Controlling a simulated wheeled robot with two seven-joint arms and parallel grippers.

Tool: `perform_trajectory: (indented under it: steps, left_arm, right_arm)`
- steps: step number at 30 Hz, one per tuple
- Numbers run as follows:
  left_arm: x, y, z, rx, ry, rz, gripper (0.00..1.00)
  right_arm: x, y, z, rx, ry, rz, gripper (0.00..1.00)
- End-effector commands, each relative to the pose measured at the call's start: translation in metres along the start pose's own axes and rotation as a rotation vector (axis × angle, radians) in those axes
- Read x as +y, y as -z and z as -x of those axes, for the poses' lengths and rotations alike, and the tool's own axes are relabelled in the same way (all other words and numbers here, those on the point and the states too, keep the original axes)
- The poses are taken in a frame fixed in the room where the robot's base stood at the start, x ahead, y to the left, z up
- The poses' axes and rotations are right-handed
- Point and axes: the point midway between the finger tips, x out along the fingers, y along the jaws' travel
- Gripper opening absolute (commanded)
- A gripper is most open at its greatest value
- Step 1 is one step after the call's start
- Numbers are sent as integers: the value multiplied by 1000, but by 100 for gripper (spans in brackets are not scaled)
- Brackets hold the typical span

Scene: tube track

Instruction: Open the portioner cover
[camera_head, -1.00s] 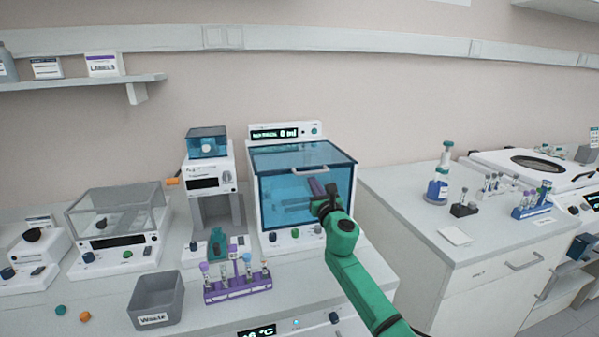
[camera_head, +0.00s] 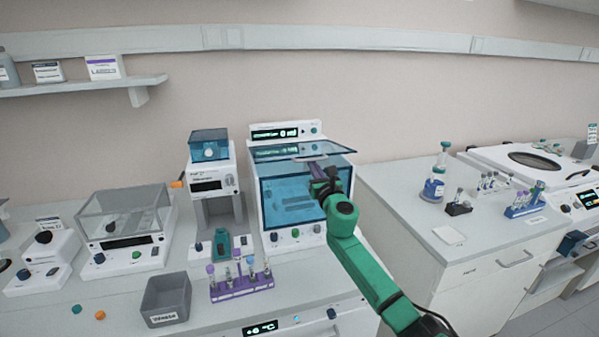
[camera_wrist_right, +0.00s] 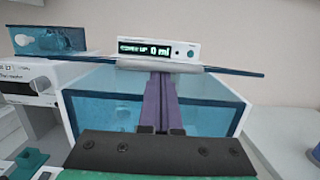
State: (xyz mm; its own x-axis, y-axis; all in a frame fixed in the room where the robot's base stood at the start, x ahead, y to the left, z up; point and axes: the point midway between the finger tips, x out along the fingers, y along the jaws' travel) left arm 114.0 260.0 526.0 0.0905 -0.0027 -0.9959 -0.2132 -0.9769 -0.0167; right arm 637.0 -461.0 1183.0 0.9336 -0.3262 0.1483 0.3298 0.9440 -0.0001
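The portioner (camera_head: 258,205) is a white machine with a blue see-through front and a lit display. Its blue see-through cover (camera_head: 275,151) is raised, lying close to level above the body. In the right wrist view the cover (camera_wrist_right: 225,70) is seen nearly edge-on, and the display (camera_wrist_right: 150,50) reads "COVER UP 0 ml". My right gripper (camera_head: 315,166) is at the cover's front edge. Its purple fingers (camera_wrist_right: 160,90) are close together, their tips at the underside of the grey handle bar (camera_wrist_right: 165,68). Exact contact is hidden. My left gripper is out of view.
Left of the portioner stands a white device with a blue top (camera_head: 208,145). In front are a purple tube rack (camera_head: 240,290) and a grey waste bin (camera_head: 168,300). A side counter (camera_head: 400,205) with bottle and racks is at right.

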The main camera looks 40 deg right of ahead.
Motion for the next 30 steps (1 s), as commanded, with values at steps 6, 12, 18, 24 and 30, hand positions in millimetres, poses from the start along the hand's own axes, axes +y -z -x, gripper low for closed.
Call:
perform_trajectory:
  steps: [6, 12, 18, 24, 30]
  left_arm:
    - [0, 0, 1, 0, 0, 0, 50]
    - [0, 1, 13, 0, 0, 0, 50]
    - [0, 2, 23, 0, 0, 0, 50]
    - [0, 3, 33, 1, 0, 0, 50]
    - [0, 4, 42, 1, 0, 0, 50]
  right_arm:
    - [0, -2, -1, -2, 0, 0, 0]
    - [0, -18, -9, -3, 0, 0, 0]
    - [0, -31, -18, -2, 0, -1, 0]
    - [0, -44, -26, -2, 0, 0, 0]
    - [0, -58, -35, -2, 0, 0, 0]
